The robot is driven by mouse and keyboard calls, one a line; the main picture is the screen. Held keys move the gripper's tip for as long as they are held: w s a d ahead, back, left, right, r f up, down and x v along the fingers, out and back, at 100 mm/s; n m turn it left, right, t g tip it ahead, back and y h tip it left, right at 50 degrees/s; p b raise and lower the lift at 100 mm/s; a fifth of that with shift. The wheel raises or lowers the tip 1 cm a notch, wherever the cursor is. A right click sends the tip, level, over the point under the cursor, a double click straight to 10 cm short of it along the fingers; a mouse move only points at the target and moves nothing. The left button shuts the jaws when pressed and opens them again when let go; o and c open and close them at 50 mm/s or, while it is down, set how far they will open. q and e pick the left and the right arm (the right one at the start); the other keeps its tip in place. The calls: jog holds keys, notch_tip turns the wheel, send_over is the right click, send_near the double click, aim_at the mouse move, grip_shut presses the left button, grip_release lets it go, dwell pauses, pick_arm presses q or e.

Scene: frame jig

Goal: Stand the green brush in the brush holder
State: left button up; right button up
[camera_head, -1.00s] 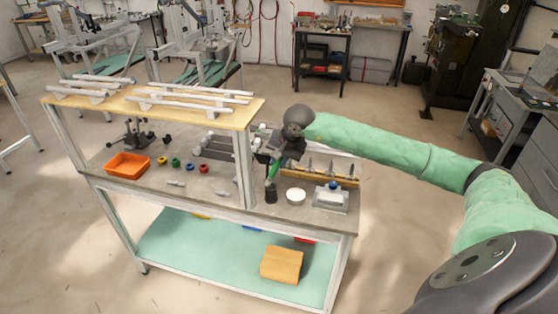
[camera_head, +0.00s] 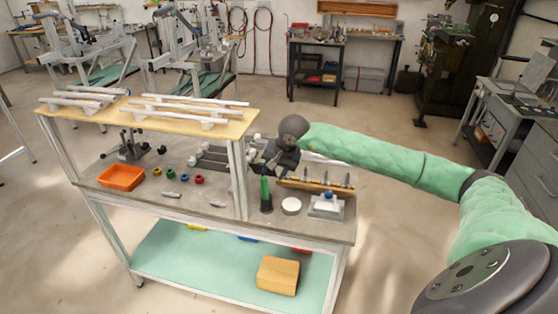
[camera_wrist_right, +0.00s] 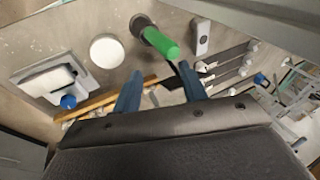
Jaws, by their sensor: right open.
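The green brush (camera_head: 265,188) stands upright in the dark brush holder (camera_head: 266,205) near the front edge of the bench top. In the right wrist view the green handle (camera_wrist_right: 161,43) rises from the dark round holder (camera_wrist_right: 139,24). My right gripper (camera_head: 276,172) is just behind the brush, seen from the head. In the right wrist view its two blue fingers (camera_wrist_right: 160,85) are apart with nothing held between them, and the brush is beyond their tips. My left gripper is not in view.
A white round disc (camera_head: 291,205) and a white block with a blue cap (camera_head: 327,203) stand right of the holder. A wooden rack (camera_head: 313,184) lies behind them. A shelf post (camera_head: 239,180) is close on the left, and an orange bin (camera_head: 121,177) is farther left.

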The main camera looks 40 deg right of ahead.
jog(key=shift+r, duration=0.15)
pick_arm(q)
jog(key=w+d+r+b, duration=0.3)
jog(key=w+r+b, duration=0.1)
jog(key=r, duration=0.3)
pick_arm(e)
jog(key=v, duration=1.2)
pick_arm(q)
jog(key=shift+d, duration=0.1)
